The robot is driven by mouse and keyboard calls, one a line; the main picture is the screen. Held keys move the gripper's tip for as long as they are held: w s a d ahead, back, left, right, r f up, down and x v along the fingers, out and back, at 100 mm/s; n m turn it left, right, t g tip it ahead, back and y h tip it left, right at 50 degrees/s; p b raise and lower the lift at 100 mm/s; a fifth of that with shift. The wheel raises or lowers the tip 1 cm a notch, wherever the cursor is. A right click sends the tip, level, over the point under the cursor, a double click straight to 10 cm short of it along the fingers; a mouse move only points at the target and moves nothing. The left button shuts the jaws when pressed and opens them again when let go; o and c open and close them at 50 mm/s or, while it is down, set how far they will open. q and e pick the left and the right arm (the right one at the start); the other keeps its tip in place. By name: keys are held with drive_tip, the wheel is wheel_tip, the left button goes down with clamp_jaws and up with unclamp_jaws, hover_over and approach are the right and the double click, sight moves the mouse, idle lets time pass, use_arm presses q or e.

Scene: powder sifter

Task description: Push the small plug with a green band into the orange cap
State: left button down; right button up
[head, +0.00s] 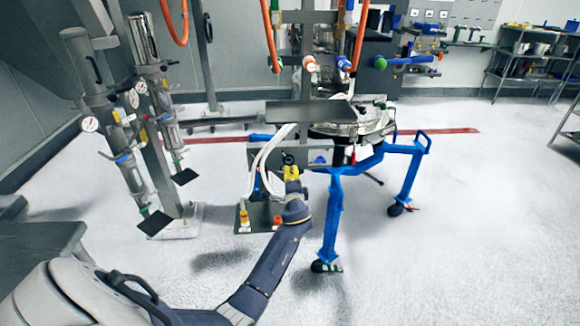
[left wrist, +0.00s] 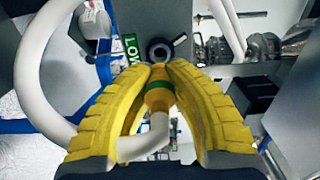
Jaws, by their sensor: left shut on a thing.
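My left gripper (head: 292,182) reaches up to the front of the grey panel on the blue-legged stand. In the left wrist view its yellow fingers (left wrist: 160,76) are shut around the small plug with a green band (left wrist: 160,88). The plug is yellow-orange, with a white bent hose (left wrist: 150,142) at its near end. A dark round ring with a hole (left wrist: 159,50) lies just beyond the fingertips; I cannot tell whether the plug touches it. An orange fitting (head: 277,221) sits on the low plate; I cannot tell whether it is the orange cap. My right gripper is not in view.
The blue stand (head: 335,215) carries a round metal sifter (head: 350,122). White hoses (head: 262,160) loop beside the gripper. A green label (left wrist: 130,45) is near the ring. Steel columns with gauges (head: 110,130) stand at left. The floor at right is clear.

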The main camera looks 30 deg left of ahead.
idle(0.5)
use_arm(q)
drive_tip(key=s+a+f+n+g+h, duration=0.3)
drive_tip(key=a+f+n+g+h, duration=0.15)
drive_tip(key=a+f+g, duration=0.5)
drive_tip(key=s+d+f+m+g+h, duration=0.1)
drive_tip(key=s+d+m+g+h, duration=0.2)
drive_tip(key=d+m+g+h, duration=0.3)
drive_tip(key=shift+n+t+h, duration=0.25)
drive_tip(key=shift+n+t, duration=0.4)
drive_tip(key=shift+n, duration=0.1)
drive_tip(key=shift+w+d+f, duration=0.1)
drive_tip(key=shift+d+f, duration=0.05)
drive_tip(key=shift+f, duration=1)
drive_tip(key=shift+w+d+f, duration=0.1)
drive_tip(key=shift+f, duration=1)
drive_tip(key=shift+w+d+f, duration=0.1)
drive_tip(key=shift+d+f, duration=0.05)
drive_tip(key=shift+f, duration=1)
drive_tip(key=shift+f, duration=0.1)
drive_tip(key=shift+f, duration=0.85)
